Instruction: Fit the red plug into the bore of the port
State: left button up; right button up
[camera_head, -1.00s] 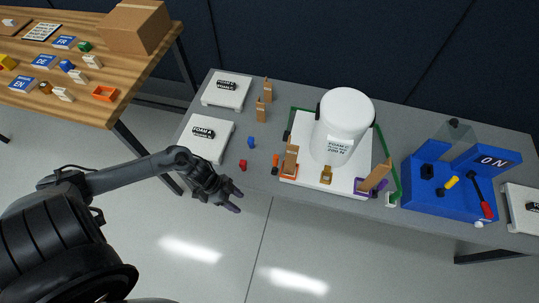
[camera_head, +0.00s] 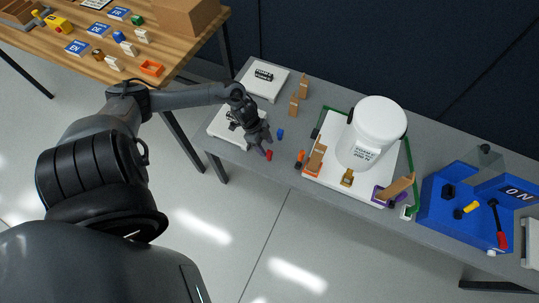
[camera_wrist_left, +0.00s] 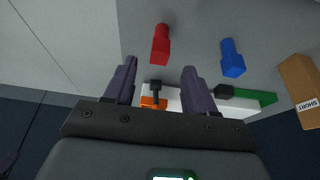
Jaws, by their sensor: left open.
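The red plug (camera_head: 269,155) lies near the front edge of the grey table, and it also shows in the left wrist view (camera_wrist_left: 160,43). My left gripper (camera_head: 266,146) is close to it and empty. In the wrist view the two fingers of my left gripper (camera_wrist_left: 160,82) are spread apart, and the red plug appears beyond their tips, roughly in line with the gap. A blue plug (camera_head: 280,134) lies nearby, and in the wrist view (camera_wrist_left: 232,58) it is to the right of the red one. I cannot tell which part is the port or see its bore. My right gripper is not in view.
A white tank (camera_head: 377,128) stands on a white board (camera_head: 335,179) with brown wedges and clamps around it. White foam blocks (camera_head: 264,82) lie on the table's left. A wooden table (camera_head: 75,62) stands at the left.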

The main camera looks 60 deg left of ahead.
aim_at(269, 152)
pick_arm(q)
jog(key=shift+d+f, duration=0.1)
jog(key=shift+f, duration=0.35)
jog(key=b+x, duration=0.2)
jog(key=x, duration=0.2)
jog(key=shift+d+f, duration=0.15)
grip_shut()
